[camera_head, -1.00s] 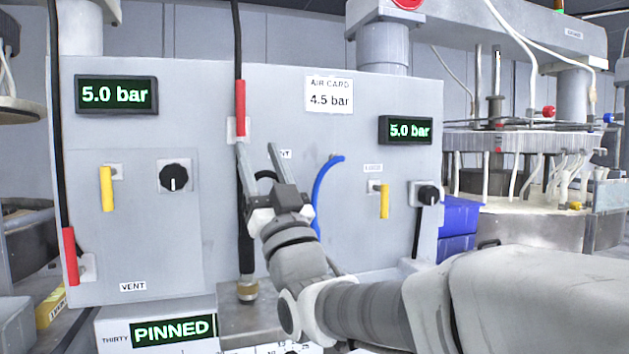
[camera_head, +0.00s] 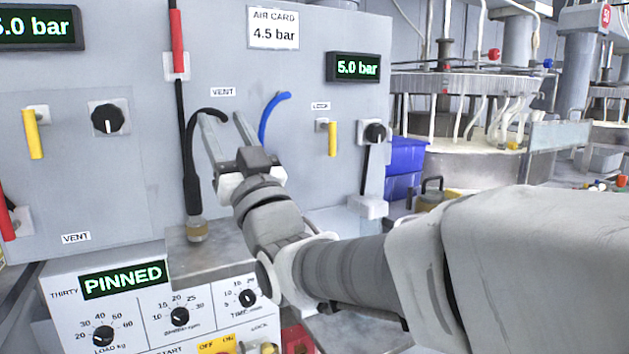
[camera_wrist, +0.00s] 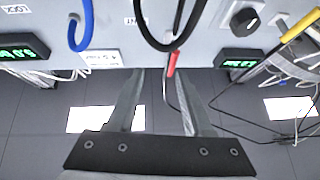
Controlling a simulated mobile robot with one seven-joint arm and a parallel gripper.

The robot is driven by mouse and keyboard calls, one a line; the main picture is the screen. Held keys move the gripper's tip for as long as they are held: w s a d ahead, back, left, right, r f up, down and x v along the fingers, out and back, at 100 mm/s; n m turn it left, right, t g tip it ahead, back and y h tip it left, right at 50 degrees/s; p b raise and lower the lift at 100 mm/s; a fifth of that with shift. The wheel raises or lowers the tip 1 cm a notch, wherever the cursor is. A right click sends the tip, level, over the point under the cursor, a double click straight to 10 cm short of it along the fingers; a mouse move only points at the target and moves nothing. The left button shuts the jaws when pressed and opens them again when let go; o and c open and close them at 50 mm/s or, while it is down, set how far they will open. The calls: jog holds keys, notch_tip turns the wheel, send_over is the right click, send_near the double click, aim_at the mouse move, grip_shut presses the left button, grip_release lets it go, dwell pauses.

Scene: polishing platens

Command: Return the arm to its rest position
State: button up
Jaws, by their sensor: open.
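My gripper (camera_head: 222,130) is open in front of the grey panel (camera_head: 300,85), beside a black hooked hose (camera_head: 190,160) and left of a blue hook-shaped tube (camera_head: 270,115). In the head view its fingers overlap the black hose's curved end, and I cannot tell whether they touch. In the wrist view the two fingers (camera_wrist: 158,100) are spread apart with nothing held between them. The black loop (camera_wrist: 165,45) and the blue tube (camera_wrist: 80,30) show beyond the fingertips there.
Yellow levers (camera_head: 332,139) and black knobs (camera_head: 107,118) stick out of the panel. A control box reading PINNED (camera_head: 120,280) stands below. Blue bins (camera_head: 405,160) and a round polishing machine (camera_head: 470,130) are at the right.

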jog(key=s+d+f+m+g+h, duration=0.1)
jog(key=d+f+m+g+h, duration=0.4)
jog(key=d+f+h, duration=0.85)
jog(key=s+d+f+m+g, duration=0.2)
jog(key=s+d+f+g, duration=0.7)
jog(key=s+d+f, duration=0.65)
jog(key=s+r+p, duration=0.1)
jog(key=r+p, duration=0.9)
jog(key=p, duration=0.1)
jog(key=s+a+r+p, duration=0.1)
jog(key=s+r+p, duration=0.1)
jog(key=r+p, duration=0.8)
jog(key=shift+s+r+g+h+p, duration=0.25)
jog(key=shift+r+g+h+p, duration=0.2)
jog(key=shift+r, duration=0.1)
